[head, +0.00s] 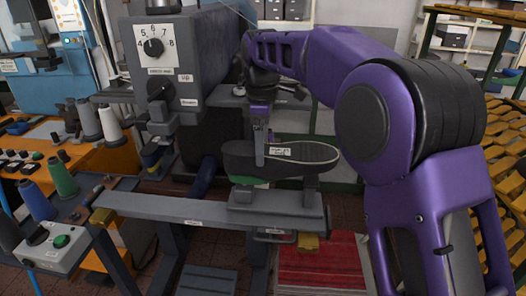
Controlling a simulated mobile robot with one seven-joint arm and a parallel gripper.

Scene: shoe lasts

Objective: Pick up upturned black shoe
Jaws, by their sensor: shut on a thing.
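The upturned black shoe (307,155) is in the middle of the head view, sole up, with a pale line round its edge and a small white label. It is at the grey machine's support block (270,198); I cannot tell whether it touches the block. My gripper (260,158) comes down from above and is shut on the shoe near its middle. One grey finger shows against the near side. The other finger is hidden behind the shoe.
A grey machine (196,52) with a dial stands close on the left. A long grey beam (160,207) runs in front. Thread cones (110,125) and a control box (50,250) are at left. Yellow racks (508,120) stand at right. A red mat (320,265) lies below.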

